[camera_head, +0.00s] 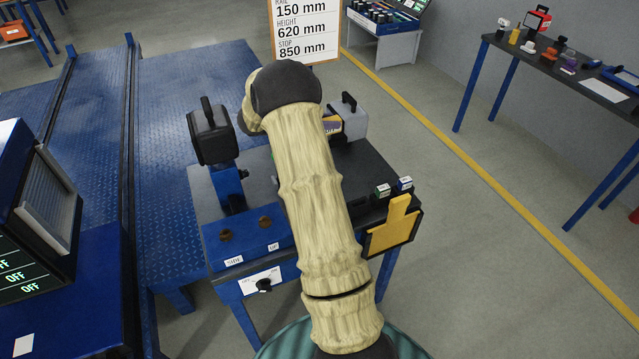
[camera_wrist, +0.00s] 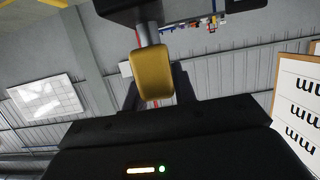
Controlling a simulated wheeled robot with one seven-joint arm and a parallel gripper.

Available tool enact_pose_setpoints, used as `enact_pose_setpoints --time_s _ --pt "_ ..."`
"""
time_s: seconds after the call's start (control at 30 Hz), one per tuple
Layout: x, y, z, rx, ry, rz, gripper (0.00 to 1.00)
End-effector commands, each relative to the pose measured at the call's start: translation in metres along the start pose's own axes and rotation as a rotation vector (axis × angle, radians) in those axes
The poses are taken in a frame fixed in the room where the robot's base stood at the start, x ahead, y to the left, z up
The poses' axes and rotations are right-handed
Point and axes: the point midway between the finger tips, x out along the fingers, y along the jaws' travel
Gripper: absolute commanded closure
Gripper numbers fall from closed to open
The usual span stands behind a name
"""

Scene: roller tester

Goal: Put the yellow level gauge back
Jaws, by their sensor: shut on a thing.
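In the wrist view, a yellow block (camera_wrist: 151,75) with a grey rod above it sits between the dark fingers of my gripper (camera_wrist: 155,88). I take it to be the yellow level gauge, and my gripper is shut on it. A dark part is at the rod's upper end. In the head view my own arm hides the gripper and the held gauge. A dark panel (camera_head: 377,243) with a yellow shape (camera_head: 396,226), broad below and narrow above, is at the bench's front right corner. I cannot tell whether that shape is flat or solid.
The blue bench (camera_head: 215,262) has a dark top and black-handled devices at left (camera_head: 210,135) and right (camera_head: 349,117). Two small boxes (camera_head: 393,188) stand near the panel. A sign (camera_head: 305,30) stands behind. A screen cabinet (camera_head: 45,205) is at left.

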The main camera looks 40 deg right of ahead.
Motion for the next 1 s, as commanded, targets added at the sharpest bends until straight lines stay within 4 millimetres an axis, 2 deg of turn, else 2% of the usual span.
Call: enact_pose_setpoints --time_s 0.33,0.47,1.0 --pt "-0.001 0.0 -0.001 0.002 0.002 0.001 1.0" --pt "0.003 0.0 0.009 -0.001 0.002 0.002 1.0" --pt "0.04 0.002 0.112 0.0 0.002 0.01 1.0"
